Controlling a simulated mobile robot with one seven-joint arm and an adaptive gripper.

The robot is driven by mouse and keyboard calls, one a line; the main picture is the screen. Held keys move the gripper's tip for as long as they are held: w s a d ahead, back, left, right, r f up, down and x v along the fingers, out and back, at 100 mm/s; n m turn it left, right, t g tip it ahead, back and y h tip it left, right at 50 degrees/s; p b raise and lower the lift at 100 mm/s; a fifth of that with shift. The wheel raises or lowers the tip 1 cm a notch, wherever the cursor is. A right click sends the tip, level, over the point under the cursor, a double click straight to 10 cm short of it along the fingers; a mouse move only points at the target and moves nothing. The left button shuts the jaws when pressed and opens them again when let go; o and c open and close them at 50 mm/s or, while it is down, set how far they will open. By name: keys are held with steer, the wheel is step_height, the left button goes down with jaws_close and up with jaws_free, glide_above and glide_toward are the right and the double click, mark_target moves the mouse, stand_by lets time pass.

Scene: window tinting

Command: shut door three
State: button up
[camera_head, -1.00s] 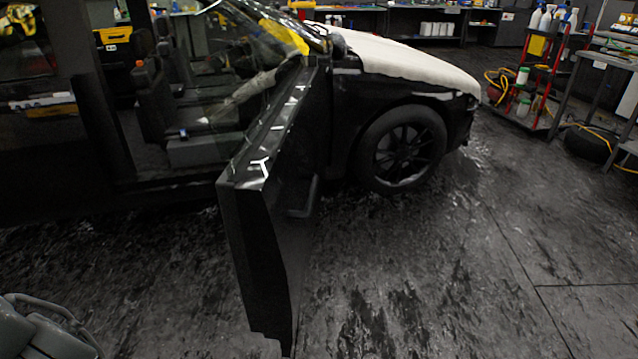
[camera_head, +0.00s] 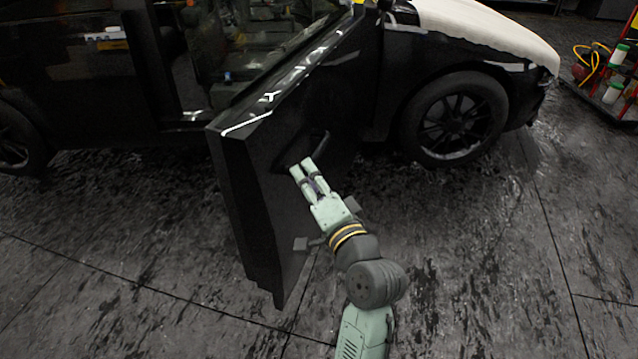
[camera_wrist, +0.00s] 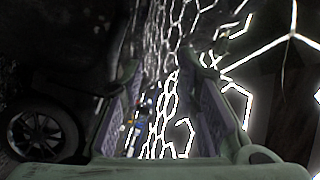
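The black car door (camera_head: 240,190) stands swung out wide from the car's side, its front edge toward the front wheel. Its bottom edge hangs toward the camera. My gripper (camera_head: 301,166) is on the door's outer side, the one facing the front wheel, with its fingertips close to the panel near a dark handle-like part. Whether they touch it I cannot tell. In the wrist view the two fingers (camera_wrist: 165,105) are apart with nothing clear held between them. A dark glossy surface with bright hexagonal reflections (camera_wrist: 165,50) fills the view beyond them.
The car's front wheel (camera_head: 455,120) is to the right of the door; it also shows in the wrist view (camera_wrist: 42,132). The open doorway with seats (camera_head: 225,60) lies behind the door. A red cart (camera_head: 612,90) stands at the far right. The dark floor around the door is clear.

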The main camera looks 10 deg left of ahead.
steer(key=d+f+m, duration=0.1)
steer(key=d+f, duration=0.1)
steer(key=d+f+m+h, duration=0.1)
steer(key=d+f, duration=0.1)
steer(key=s+d+f+m+g, duration=0.1)
steer(key=d+f, duration=0.1)
steer(key=f, duration=0.1)
steer(key=shift+s+m, duration=0.1)
steer(key=shift+m, duration=0.3)
steer(key=c, duration=0.4)
steer(key=shift+f, duration=0.1)
steer(key=shift+c, duration=0.6)
steer(key=b, duration=0.2)
steer(key=w+b, duration=0.1)
steer(key=b, duration=0.2)
steer(key=shift+a+f, duration=0.3)
steer(key=shift+a, duration=0.1)
jaws_close()
steer(key=a+b+x, duration=0.1)
steer(key=x, duration=0.4)
steer(key=s+a+b+x, duration=0.1)
steer(key=b+x, duration=0.1)
steer(key=x, duration=0.4)
steer(key=shift+s+a, duration=0.15)
steer(key=shift+s, duration=0.05)
